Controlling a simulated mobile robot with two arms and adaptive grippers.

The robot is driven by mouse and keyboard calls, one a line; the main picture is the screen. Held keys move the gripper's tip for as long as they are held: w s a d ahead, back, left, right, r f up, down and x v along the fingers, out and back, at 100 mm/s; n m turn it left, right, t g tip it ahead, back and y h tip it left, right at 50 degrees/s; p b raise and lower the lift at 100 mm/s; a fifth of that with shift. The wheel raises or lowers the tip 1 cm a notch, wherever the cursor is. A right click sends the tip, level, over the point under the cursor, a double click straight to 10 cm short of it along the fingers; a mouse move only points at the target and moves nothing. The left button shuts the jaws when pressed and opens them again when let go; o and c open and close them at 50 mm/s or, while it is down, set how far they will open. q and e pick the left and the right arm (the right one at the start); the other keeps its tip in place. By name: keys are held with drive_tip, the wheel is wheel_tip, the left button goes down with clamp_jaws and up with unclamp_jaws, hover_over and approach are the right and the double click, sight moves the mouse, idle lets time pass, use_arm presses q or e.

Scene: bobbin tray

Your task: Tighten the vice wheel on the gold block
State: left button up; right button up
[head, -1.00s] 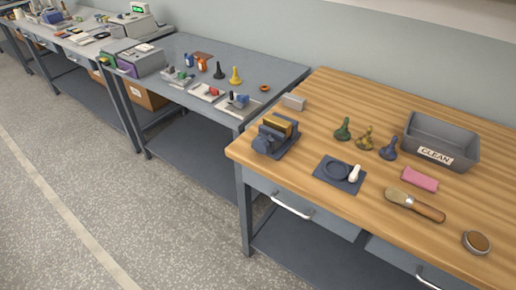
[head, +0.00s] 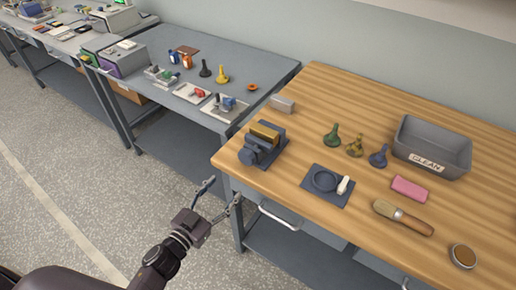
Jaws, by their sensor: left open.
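A small dark grey-blue vice (head: 253,153) stands on its base plate at the left end of the wooden bench. The gold block (head: 265,133) sits at the top of the vice, between its jaws as far as I can tell. The rounded part at the vice's near left end may be the wheel, too small to tell clearly. My left gripper (head: 220,194) is open and empty, in front of the bench's left edge, nearer than the vice and apart from it. My right gripper is not in view.
The wooden bench holds a grey block (head: 282,104), several bobbin-like pieces (head: 333,136), a dark mat (head: 325,198), a pink block (head: 409,189), a brush (head: 402,217), a round tin (head: 463,256) and a CLEAN tray (head: 407,133). A grey table (head: 270,72) stands to the left.

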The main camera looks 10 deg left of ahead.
use_arm(q)
drive_tip(key=m+h, duration=0.1)
approach(244, 160)
drive_tip(key=w, duration=0.2)
drive_tip(key=shift+t, duration=0.3)
drive_tip(key=x, duration=0.2)
drive_tip(key=p+x, duration=0.1)
drive_tip(key=x, duration=0.3)
drive_tip(key=shift+w+d+f+p, duration=0.15)
drive_tip(key=shift+d+p, duration=0.2)
drive_tip(key=shift+d, duration=0.1)
drive_tip(key=shift+w+d, duration=0.2)
drive_tip(key=shift+w, duration=0.25)
drive_tip(key=c, duration=1.2)
drive_tip(key=shift+o, duration=0.2)
drive_tip(key=shift+f, duration=0.1)
